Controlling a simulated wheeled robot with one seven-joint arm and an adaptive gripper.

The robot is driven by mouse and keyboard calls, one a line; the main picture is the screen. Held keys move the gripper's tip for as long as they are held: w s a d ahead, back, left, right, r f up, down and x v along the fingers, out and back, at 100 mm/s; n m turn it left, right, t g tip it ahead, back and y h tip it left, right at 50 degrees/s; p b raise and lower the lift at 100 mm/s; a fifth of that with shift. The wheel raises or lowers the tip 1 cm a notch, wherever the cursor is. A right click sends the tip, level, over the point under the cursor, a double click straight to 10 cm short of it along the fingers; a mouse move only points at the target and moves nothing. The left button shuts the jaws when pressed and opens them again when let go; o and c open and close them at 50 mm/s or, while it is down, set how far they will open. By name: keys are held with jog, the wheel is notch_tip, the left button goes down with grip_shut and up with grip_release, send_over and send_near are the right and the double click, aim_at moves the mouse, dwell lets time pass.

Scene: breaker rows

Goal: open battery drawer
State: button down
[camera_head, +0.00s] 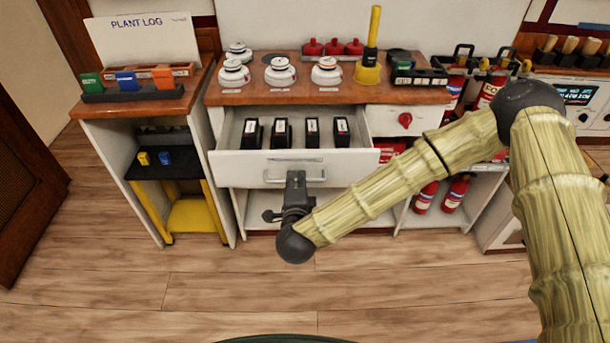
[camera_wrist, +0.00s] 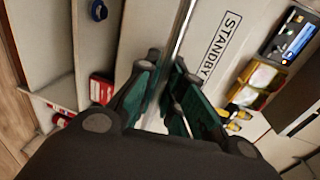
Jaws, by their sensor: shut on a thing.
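The battery drawer (camera_head: 228,171) is white and stands pulled out from under the wooden counter. Several black batteries (camera_head: 281,134) with white labels stand upright in a row inside it. The drawer's metal bar handle (camera_head: 318,178) is on the middle of its front. My gripper (camera_head: 295,179) is at the handle, shut on it. In the wrist view the bar handle (camera_wrist: 185,28) runs down between the fingers of my gripper (camera_wrist: 167,72), and the fingers hide part of it.
White round devices (camera_head: 280,72), red knobbed items (camera_head: 334,47) and a yellow plunger-like tool (camera_head: 370,60) stand on the counter (camera_head: 240,96). A small drawer with a red knob (camera_head: 405,119) is to the right. Fire extinguishers (camera_head: 456,192) stand below. The wooden floor (camera_head: 150,290) in front is clear.

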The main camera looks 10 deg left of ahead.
jog(key=c, duration=1.5)
grip_release()
jog(key=shift+s, duration=0.1)
jog(key=v, duration=1.2)
